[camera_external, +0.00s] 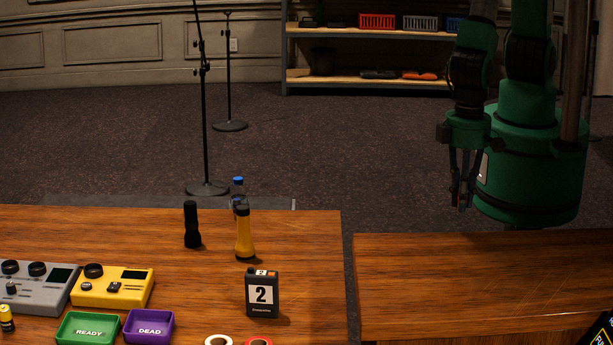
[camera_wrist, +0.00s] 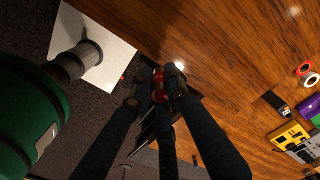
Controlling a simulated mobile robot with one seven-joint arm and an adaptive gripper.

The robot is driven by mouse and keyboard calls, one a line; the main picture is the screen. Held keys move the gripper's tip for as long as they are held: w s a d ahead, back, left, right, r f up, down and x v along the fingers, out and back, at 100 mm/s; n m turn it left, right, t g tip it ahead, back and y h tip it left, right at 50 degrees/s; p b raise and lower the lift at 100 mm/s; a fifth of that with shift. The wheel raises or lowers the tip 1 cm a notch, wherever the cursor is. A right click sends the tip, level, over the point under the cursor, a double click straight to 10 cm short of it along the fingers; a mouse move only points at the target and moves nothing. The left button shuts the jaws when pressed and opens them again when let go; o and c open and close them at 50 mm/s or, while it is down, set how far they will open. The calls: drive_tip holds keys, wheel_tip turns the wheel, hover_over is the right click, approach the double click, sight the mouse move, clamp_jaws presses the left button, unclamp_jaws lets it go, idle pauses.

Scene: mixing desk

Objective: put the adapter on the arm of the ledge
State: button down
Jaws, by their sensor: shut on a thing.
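My gripper (camera_external: 462,203) hangs pointing down at the right, in front of my green base and above the far edge of the right wooden surface (camera_external: 480,285). In the wrist view its dark fingers (camera_wrist: 160,90) are closed on a small reddish, metallic piece (camera_wrist: 158,80), which looks like the adapter; the fingers hide much of it. In the external view the held piece is too small to make out clearly. The right wooden surface may be the ledge's arm; I cannot tell for sure. Its visible top is mostly bare.
The left wooden desk (camera_external: 200,290) is separated by a narrow gap. It bears a black flashlight (camera_external: 191,225), a yellow flashlight (camera_external: 244,235), a bottle (camera_external: 238,190), a black box marked 2 (camera_external: 262,296), a green tray (camera_external: 70,340), a purple tray (camera_external: 150,340), mixers and tape rolls.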

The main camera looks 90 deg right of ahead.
drive_tip(key=p, duration=0.1)
hover_over(427, 263)
drive_tip(key=shift+f, duration=0.7)
drive_tip(key=shift+d+f, duration=0.1)
drive_tip(key=shift+f, duration=1.65)
drive_tip(key=shift+f, duration=0.2)
drive_tip(key=c, duration=1.7)
unclamp_jaws()
drive_tip(key=shift+o, duration=0.2)
drive_tip(key=shift+r, duration=0.15)
wheel_tip(427, 263, up, 12)
